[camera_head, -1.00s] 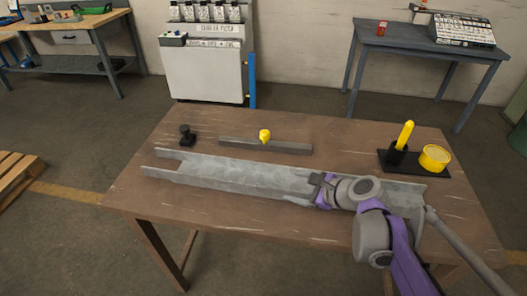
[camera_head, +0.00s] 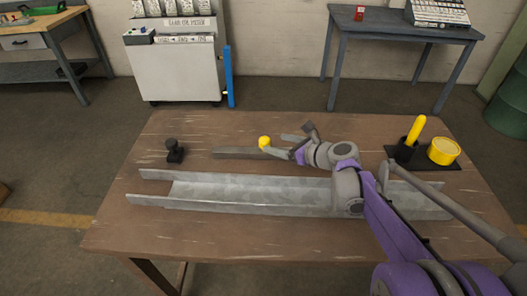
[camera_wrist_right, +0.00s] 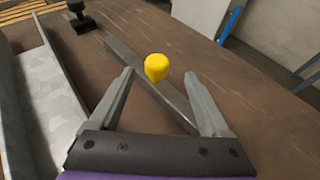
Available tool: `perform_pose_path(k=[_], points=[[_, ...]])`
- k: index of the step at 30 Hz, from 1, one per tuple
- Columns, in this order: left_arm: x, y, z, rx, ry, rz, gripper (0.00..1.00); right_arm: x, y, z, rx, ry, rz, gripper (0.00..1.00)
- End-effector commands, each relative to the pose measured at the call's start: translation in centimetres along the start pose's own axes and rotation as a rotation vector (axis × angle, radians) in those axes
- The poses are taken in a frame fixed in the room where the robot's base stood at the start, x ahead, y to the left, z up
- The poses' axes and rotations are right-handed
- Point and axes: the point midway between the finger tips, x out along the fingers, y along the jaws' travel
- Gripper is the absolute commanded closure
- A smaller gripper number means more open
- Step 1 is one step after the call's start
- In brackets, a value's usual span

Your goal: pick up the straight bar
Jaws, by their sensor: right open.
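The straight bar (camera_head: 232,153) is a grey bar with a yellow knob (camera_head: 264,142) on it, lying on the brown table behind the metal channel. My right gripper (camera_head: 281,145) is open at the bar's right part, just right of the knob, and its arm hides the bar's right end. In the right wrist view, the bar (camera_wrist_right: 128,60) runs diagonally between the two spread fingers (camera_wrist_right: 159,74), with the knob (camera_wrist_right: 157,67) between the fingertips. I cannot tell whether the fingers touch anything. My left gripper is not in view.
The long grey channel (camera_head: 240,191) lies along the table front, partly under my right arm. A small black piece (camera_head: 174,150) stands at the left. A black holder with a yellow stick (camera_head: 415,130) and a yellow tin (camera_head: 443,151) are at the right.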

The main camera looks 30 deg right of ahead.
Motion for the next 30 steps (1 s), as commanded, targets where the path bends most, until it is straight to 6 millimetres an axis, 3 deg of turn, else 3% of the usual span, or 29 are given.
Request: perform_pose_path(k=[15, 24, 30], points=[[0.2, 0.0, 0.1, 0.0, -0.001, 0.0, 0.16, 5.9, 0.5, -0.1, -0.001, 0.0, 0.002, 0.19], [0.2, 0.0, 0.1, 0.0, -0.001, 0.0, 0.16, 6.3, 0.4, -0.1, 0.0, 0.0, 0.0, 0.19], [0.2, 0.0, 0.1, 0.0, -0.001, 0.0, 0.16, 6.3, 0.4, -0.1, 0.0, 0.0, 0.0, 0.55]])
